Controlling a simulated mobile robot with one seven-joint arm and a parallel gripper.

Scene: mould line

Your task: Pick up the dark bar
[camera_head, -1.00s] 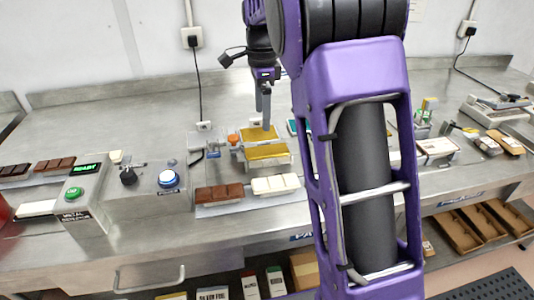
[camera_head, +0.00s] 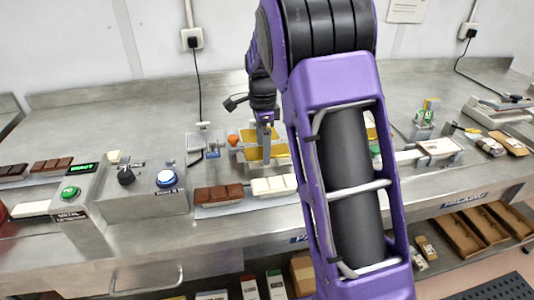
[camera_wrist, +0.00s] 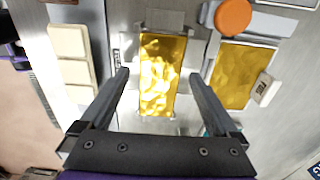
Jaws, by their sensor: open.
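A brown segmented bar (camera_head: 218,193) lies on a grey tray at the bench front, left of a cream-white bar (camera_head: 273,185). Darker brown bars (camera_head: 14,170) and (camera_head: 52,165) lie at the far left. My gripper (camera_head: 267,150) is over the yellow moulds, behind and to the right of the brown bar. In the wrist view its fingers (camera_wrist: 159,73) are apart and empty, with a shiny gold mould (camera_wrist: 160,75) below between them. The white bar (camera_wrist: 70,55) is left of the fingers there; only a brown edge (camera_wrist: 62,1) shows at the top.
A control box with a blue button (camera_head: 168,179) and a green-button box (camera_head: 70,193) stand left of the bars. An orange knob (camera_head: 233,139) is beside the moulds. My arm hides part of the bench at right. Open metal bench lies behind.

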